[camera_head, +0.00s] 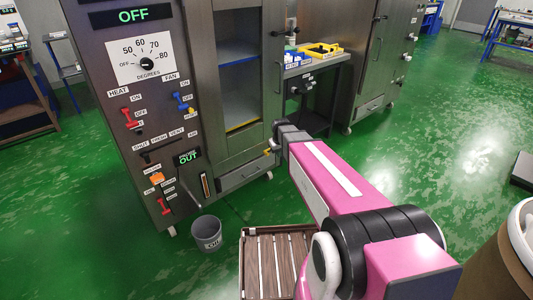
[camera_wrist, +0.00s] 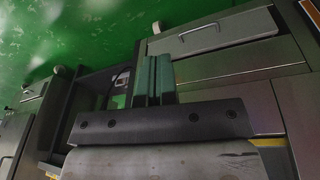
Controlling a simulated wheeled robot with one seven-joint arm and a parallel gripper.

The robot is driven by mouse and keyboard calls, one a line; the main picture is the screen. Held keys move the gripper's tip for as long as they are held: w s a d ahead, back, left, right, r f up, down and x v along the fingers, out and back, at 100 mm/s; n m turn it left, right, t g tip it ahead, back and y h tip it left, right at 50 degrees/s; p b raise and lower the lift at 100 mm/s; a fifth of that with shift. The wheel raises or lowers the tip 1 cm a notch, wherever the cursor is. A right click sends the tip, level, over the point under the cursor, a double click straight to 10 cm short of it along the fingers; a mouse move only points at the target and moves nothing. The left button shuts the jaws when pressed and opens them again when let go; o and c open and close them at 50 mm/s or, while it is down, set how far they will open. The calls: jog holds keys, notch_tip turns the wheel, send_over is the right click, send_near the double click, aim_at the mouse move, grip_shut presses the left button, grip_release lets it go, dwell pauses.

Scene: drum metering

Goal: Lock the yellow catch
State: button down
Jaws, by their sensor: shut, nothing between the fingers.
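A small yellow piece (camera_head: 268,152), which looks like the catch, shows low on the front of the tall grey cabinet, beside the end of my arm. Its position, locked or not, is too small to tell. My gripper (camera_head: 274,147) is close to it in the head view, and contact cannot be told. In the wrist view my gripper (camera_wrist: 152,80) is shut and empty, its two fingers side by side, with a grey drawer front behind them. A yellow strip (camera_wrist: 268,142) shows behind the gripper body there; I cannot tell whether it is the catch.
The cabinet (camera_head: 202,137) carries a dial, labelled switches and a glass-fronted compartment. A grey bucket (camera_head: 206,233) and a slatted wooden crate (camera_head: 243,262) stand on the floor before it. A bench with yellow trays (camera_head: 321,50) stands behind. Green floor is open to the right.

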jog(key=w+a+f+n+t, duration=0.1)
jog(key=w+a, duration=0.2)
jog(key=w, duration=0.4)
jog(key=w+a+f+n, duration=0.1)
jog(key=w+a, duration=0.2)
jog(key=w, duration=0.5)
jog(key=shift+a+n+t, duration=0.35)
jog(key=shift+n+t, duration=0.05)
jog(key=shift+f, duration=0.1)
send_over(266, 154)
jog(key=s+a, duration=0.2)
notch_tip(266, 154, down, 9)
jog(key=d+f, duration=0.1)
jog(key=w+d+f, duration=0.1)
jog(key=f, duration=0.1)
jog(key=shift+d+f, duration=0.1)
jog(key=shift+f, duration=0.2)
jog(key=shift+s, duration=0.1)
